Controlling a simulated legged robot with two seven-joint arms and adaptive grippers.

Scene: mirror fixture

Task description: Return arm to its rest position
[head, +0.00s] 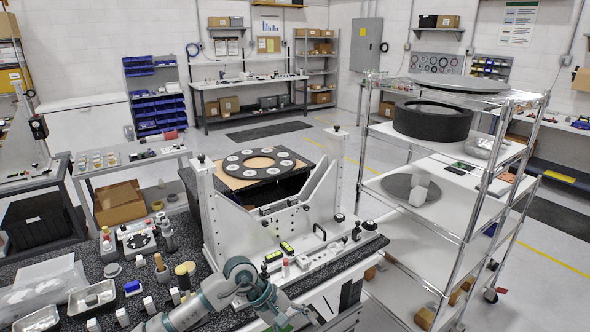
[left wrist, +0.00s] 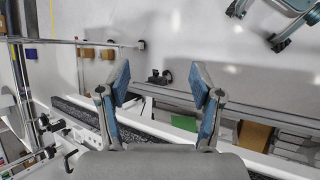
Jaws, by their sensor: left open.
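My left arm (head: 238,282) comes in at the bottom of the head view, bent in front of the white fixture (head: 230,222). Its hand end is low at the bottom edge, and its fingers are hard to make out there. In the left wrist view my left gripper (left wrist: 162,88) is open, with its two blue-padded fingers spread wide. Nothing is between them; pale floor and a bench edge lie beyond. My right gripper is not seen in the head view.
Small tools, bottles and metal trays (head: 92,297) crowd the bench at left. A wire-frame shelf cart (head: 440,215) stands close at right. Open floor lies behind.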

